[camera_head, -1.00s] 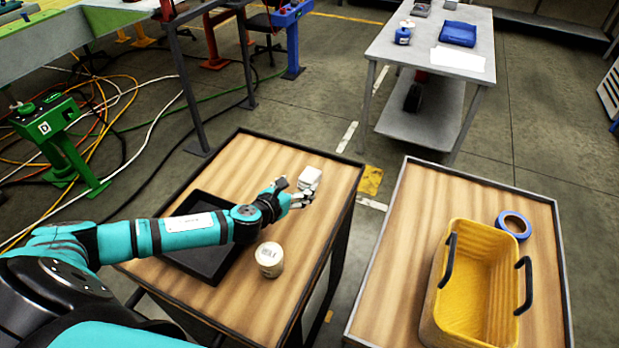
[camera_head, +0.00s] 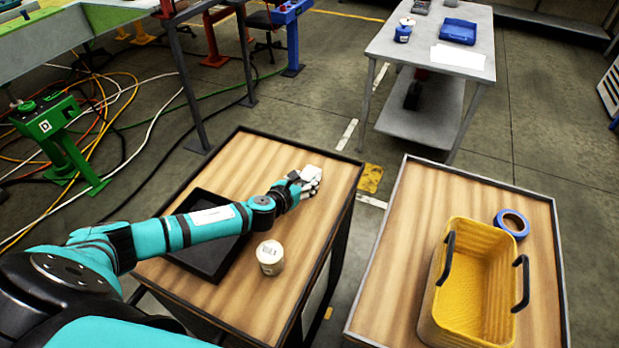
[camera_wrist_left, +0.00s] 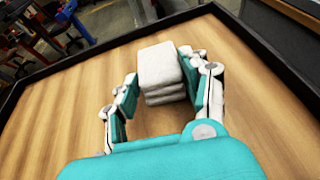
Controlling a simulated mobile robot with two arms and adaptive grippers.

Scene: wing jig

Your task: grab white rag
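The white rag (camera_head: 311,172) is a small folded stack on the far right part of the left wooden table (camera_head: 215,165). In the left wrist view the rag (camera_wrist_left: 162,72) stands upright between the fingers of my left gripper (camera_wrist_left: 160,85). The fingers are apart, with a gap on the rag's left side; the right finger is close beside it, and I cannot tell if it touches. In the head view my left gripper (camera_head: 306,184) reaches the rag and partly covers it. My right gripper is not in view.
A black tray (camera_head: 183,262) and a white labelled roll or can (camera_head: 270,257) sit on the same table. A yellow basket (camera_head: 440,318) and blue tape (camera_head: 512,224) are on the right table (camera_head: 400,240). A grey cart (camera_head: 385,45) stands behind. A floor gap separates the two tables.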

